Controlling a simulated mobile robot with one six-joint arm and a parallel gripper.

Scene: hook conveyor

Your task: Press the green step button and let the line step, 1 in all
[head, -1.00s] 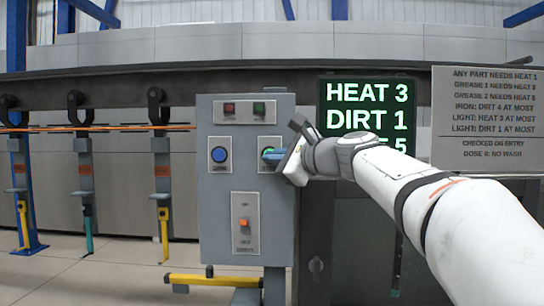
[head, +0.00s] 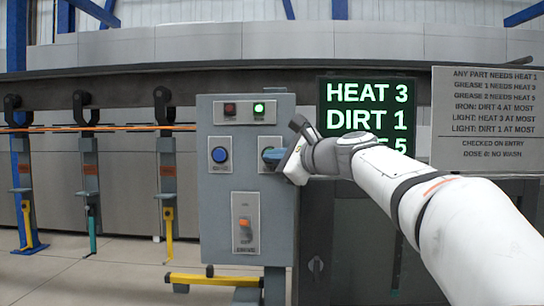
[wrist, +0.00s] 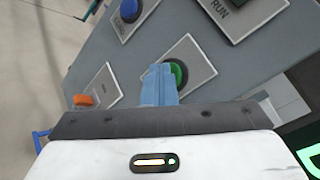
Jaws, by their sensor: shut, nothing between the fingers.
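The grey control box (head: 212,265) stands in the middle of the head view. The green step button (wrist: 178,74) shows in the wrist view on its square plate, partly covered by my blue gripper fingers. My gripper (head: 270,154) is shut and empty, with its fingertips at the green button; the wrist view does not make clear how hard they touch it. In the head view the button is hidden behind my fingers. The green indicator lamp (head: 259,108) on top of the box is lit, beside a dark red lamp (head: 229,109).
A blue button (head: 219,155) sits left of my gripper, an orange switch (head: 244,224) below. Hooks with hanging parts (head: 167,210) line the rail at left. A lit display (head: 367,107) and a rule sign (head: 487,115) stand at right. A yellow bar (head: 210,280) lies low in front.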

